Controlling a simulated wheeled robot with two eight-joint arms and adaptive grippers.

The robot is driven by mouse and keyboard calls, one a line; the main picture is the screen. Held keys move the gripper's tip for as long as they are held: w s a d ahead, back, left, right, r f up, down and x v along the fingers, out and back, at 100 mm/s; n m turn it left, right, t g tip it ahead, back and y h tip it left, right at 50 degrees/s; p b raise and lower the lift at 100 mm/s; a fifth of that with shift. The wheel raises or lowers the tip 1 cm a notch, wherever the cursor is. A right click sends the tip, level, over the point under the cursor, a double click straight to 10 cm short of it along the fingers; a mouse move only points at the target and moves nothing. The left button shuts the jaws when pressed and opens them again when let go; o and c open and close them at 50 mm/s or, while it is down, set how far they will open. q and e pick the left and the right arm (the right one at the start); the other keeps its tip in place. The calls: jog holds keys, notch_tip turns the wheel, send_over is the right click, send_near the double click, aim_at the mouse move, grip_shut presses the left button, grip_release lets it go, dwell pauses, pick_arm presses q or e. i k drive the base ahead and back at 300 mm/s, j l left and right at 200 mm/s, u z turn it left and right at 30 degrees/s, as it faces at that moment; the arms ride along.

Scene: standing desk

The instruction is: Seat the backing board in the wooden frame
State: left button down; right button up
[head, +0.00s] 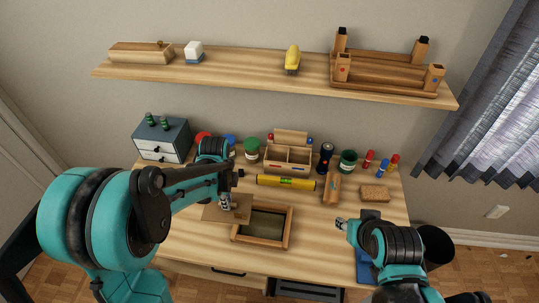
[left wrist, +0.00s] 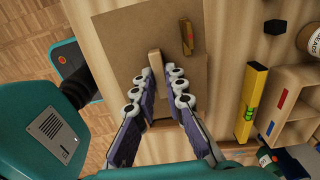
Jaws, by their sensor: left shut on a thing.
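The thin brown backing board (head: 212,213) is in my left gripper (head: 227,202), left of and overlapping the upper-left corner of the wooden frame (head: 262,245). Its height above the frame is hard to judge. In the left wrist view, the fingers of my left gripper (left wrist: 162,88) are closed on a small wooden grip block (left wrist: 154,58) on the board (left wrist: 122,38). The frame lies on the desk with its dark opening facing up; its upper-left corner is hidden. My right gripper (head: 341,223) is right of the frame, apart from it; its jaw opening is unclear.
A yellow level (head: 286,182) lies behind the frame. A wooden organizer (head: 288,158), jars and a drawer box (head: 163,142) stand along the back. A shelf (head: 225,72) hangs above. Desk space is clear between frame and right gripper.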

aim_at(262, 221)
jog(key=j+z, duration=0.5)
jog(key=z, duration=0.2)
jog(key=k, duration=0.05)
